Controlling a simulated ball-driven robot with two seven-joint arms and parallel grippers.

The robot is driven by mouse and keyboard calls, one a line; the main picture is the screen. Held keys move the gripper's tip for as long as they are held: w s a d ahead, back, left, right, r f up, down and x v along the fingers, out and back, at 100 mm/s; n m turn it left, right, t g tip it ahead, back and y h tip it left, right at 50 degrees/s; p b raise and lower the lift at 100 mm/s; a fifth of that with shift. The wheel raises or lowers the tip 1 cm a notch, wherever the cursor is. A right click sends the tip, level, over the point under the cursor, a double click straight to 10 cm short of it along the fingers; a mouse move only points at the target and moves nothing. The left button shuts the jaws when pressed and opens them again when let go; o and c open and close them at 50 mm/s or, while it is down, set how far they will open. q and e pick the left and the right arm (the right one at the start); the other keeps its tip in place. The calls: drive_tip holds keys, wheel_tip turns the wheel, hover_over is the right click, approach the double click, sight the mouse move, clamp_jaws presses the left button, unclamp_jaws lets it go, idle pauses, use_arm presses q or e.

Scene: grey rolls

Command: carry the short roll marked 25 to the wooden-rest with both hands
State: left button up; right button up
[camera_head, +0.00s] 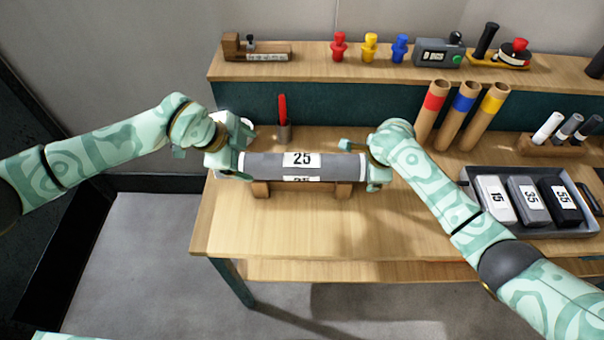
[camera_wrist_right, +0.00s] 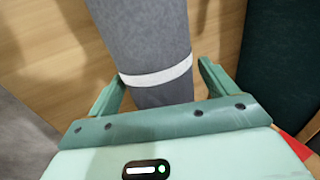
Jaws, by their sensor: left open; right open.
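The grey roll marked 25 (camera_head: 270,162) lies level across the wooden rest (camera_head: 261,189), with its label facing up. My left gripper (camera_head: 236,165) is open at the roll's left end. My right gripper (camera_head: 372,172) is open at the roll's right end. In the right wrist view the roll (camera_wrist_right: 150,40) with its white band runs between the two fingers of the right gripper (camera_wrist_right: 158,85), with gaps visible beside it. Whether the left fingers touch the roll is hidden.
A red pen in a holder (camera_head: 283,132) stands behind the roll. Cardboard tubes (camera_head: 460,115) with coloured bands stand at the back right. A tray (camera_head: 525,228) holds blocks marked 15, 35 and 55. The table front (camera_head: 310,230) is clear. A shelf (camera_head: 310,65) runs along the back.

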drive_tip(key=shift+r, duration=0.15)
drive_tip(key=v, duration=1.1)
drive_tip(key=shift+s+r, duration=0.15)
drive_tip(key=shift+r, duration=0.2)
